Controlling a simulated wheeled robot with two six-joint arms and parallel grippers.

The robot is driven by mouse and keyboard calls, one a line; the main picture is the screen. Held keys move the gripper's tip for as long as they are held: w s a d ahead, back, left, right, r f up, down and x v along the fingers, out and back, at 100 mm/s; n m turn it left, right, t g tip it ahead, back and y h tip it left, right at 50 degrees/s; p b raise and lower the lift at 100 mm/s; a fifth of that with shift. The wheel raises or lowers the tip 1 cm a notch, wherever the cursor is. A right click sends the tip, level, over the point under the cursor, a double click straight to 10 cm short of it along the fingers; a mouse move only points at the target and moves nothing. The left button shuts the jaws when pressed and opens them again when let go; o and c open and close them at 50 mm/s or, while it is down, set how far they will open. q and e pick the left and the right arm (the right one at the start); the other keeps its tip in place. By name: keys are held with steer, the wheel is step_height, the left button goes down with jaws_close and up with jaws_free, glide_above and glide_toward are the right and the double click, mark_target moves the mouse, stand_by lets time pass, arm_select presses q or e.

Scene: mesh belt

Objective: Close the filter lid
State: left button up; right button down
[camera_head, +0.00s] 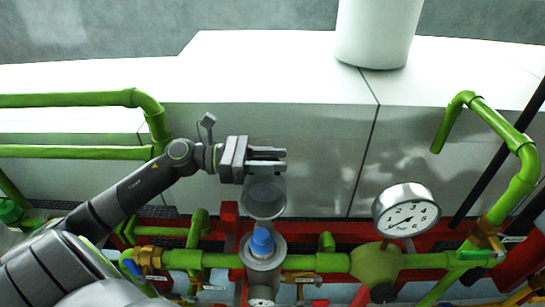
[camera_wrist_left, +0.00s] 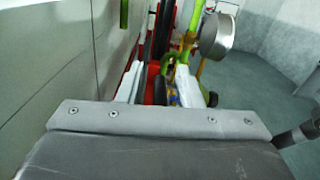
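The filter lid (camera_head: 264,198) is a round grey cap standing raised, its round face toward the head camera. Below it is the grey filter housing (camera_head: 262,262) with a blue filter (camera_head: 262,242) sticking up from its top. My left gripper (camera_head: 284,160) is just above the lid's upper edge, fingers pointing right. It hides part of that edge, and I cannot tell whether it touches the lid. Its two fingers also show apart in the left wrist view (camera_wrist_left: 160,88), with nothing clearly between them. The lid cannot be made out there. My right gripper is out of view.
A round pressure gauge (camera_head: 406,211) stands right of the housing on the green pipe (camera_head: 315,263). A tall green bent pipe (camera_head: 510,135) rises at the right. Red frame beams (camera_head: 450,243) run behind. A pale wall (camera_head: 310,150) stands behind the lid.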

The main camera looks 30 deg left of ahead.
arm_select(q)
jaws_close()
stand_by(0.5)
